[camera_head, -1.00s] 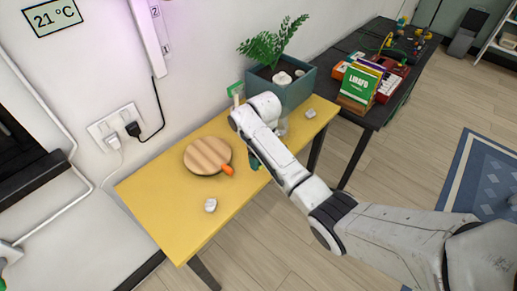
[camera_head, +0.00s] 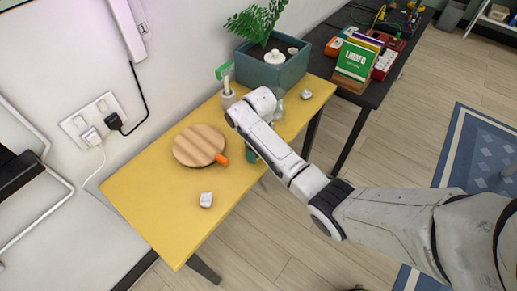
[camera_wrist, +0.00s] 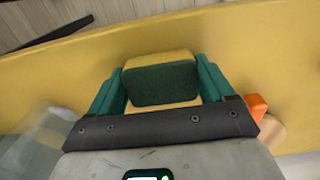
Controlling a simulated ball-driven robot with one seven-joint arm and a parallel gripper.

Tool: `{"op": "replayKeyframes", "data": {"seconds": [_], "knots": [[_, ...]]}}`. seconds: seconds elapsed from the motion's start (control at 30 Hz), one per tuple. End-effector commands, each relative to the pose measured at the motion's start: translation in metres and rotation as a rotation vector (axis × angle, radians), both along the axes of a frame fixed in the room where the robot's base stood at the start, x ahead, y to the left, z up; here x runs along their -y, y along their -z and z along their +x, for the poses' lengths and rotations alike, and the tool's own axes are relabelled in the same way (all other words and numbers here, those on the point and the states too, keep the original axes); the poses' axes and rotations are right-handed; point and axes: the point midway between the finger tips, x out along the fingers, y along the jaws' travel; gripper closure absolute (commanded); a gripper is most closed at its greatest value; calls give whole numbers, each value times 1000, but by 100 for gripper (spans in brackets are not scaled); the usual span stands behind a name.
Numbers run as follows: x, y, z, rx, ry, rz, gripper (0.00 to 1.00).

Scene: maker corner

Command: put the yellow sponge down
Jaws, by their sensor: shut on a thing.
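The yellow sponge (camera_wrist: 160,87) has a dark green scouring face and shows between two teal fingers in the wrist view. My gripper (camera_wrist: 160,78) is shut on it, one finger at each side. Below it is the yellow table top (camera_wrist: 45,85); I cannot tell whether the sponge touches it. In the head view my gripper (camera_head: 251,156) is low over the table's front edge, right of the orange piece (camera_head: 222,159). The sponge is hidden there by my arm.
A round wooden board (camera_head: 198,145) lies left of my gripper. A crumpled white piece (camera_head: 206,200) lies nearer the front, another (camera_head: 306,94) near the right end. A teal planter (camera_head: 270,70) stands behind. A clear vessel (camera_wrist: 40,140) is close by.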

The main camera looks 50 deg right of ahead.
Motion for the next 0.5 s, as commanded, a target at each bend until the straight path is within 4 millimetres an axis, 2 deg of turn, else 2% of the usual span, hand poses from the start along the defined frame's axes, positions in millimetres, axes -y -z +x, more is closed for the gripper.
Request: {"op": "replayKeyframes", "data": {"seconds": [0.17, 0.2, 0.37, 0.5], "knots": [[0, 3, 0, -1, 0, 0, 50], [0, 3, 0, 0, 0, 0, 15], [0, 2, 0, -1, 0, 0, 0], [0, 2, 0, -1, 0, 0, 0]]}}
